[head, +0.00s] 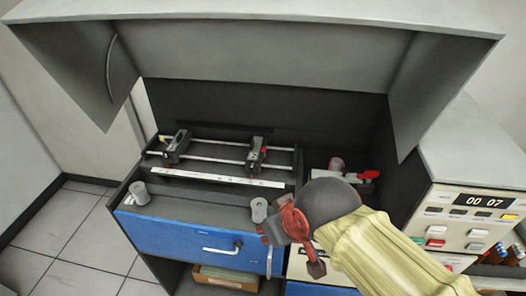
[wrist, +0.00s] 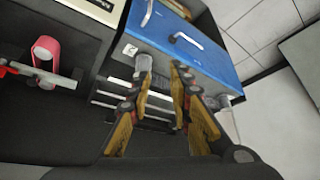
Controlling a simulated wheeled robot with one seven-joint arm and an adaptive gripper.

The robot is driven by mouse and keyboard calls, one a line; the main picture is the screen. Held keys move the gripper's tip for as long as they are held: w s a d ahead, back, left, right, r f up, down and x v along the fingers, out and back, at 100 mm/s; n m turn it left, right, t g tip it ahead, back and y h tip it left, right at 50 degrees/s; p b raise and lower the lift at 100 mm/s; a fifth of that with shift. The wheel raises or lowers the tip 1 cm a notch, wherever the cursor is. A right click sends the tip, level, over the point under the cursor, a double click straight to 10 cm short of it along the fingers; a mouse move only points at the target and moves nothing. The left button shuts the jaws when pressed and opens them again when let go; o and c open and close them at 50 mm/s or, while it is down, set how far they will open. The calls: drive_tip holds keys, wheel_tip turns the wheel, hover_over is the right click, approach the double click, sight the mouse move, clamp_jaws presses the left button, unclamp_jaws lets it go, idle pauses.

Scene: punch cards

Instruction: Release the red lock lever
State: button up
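A red lever (head: 368,175) lies on a light bar in the dark bay right of the card bed. I cannot tell for certain which is the lock lever. In the wrist view a red tip (wrist: 4,69) shows at the left edge, on a metal rail. My gripper (wrist: 160,78) is open, with nothing seen held between its orange-padded fingers. In the head view it hangs in front of the machine, below and left of the red lever.
Grey knobs (head: 139,192) (head: 259,209) stand at the front corners of the bed above a blue panel (head: 170,238) with handles. A grey hood (head: 270,45) overhangs the bay. A control panel (head: 470,215) stands at right. Open floor (head: 95,225) lies at left.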

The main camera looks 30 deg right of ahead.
drive_tip(key=w+d+f+n+t, duration=0.1)
drive_tip(key=w+d, duration=0.1)
drive_tip(key=w, duration=0.2)
drive_tip(key=w+d+f+n+t+h, duration=0.1)
drive_tip(key=w+d+n, duration=0.1)
drive_tip(key=w, duration=0.3)
drive_tip(key=w+d+f+n+t+h, duration=0.1)
drive_tip(key=w+d+n+t, duration=0.1)
drive_tip(key=w+d, duration=0.2)
drive_tip(key=shift+w+d, duration=0.1)
drive_tip(key=shift+w, duration=0.1)
clamp_jaws()
drive_tip(key=w+d+f+n+t+y, duration=0.1)
drive_tip(key=w+f+n+t, duration=0.3)
drive_tip(key=n, duration=0.7)
drive_tip(key=shift+w+d+f+t+y, duration=0.3)
drive_tip(key=shift+w+d+t, duration=0.45)
drive_tip(key=shift+w+t, duration=0.6)
drive_tip(key=shift+w, duration=0.15)
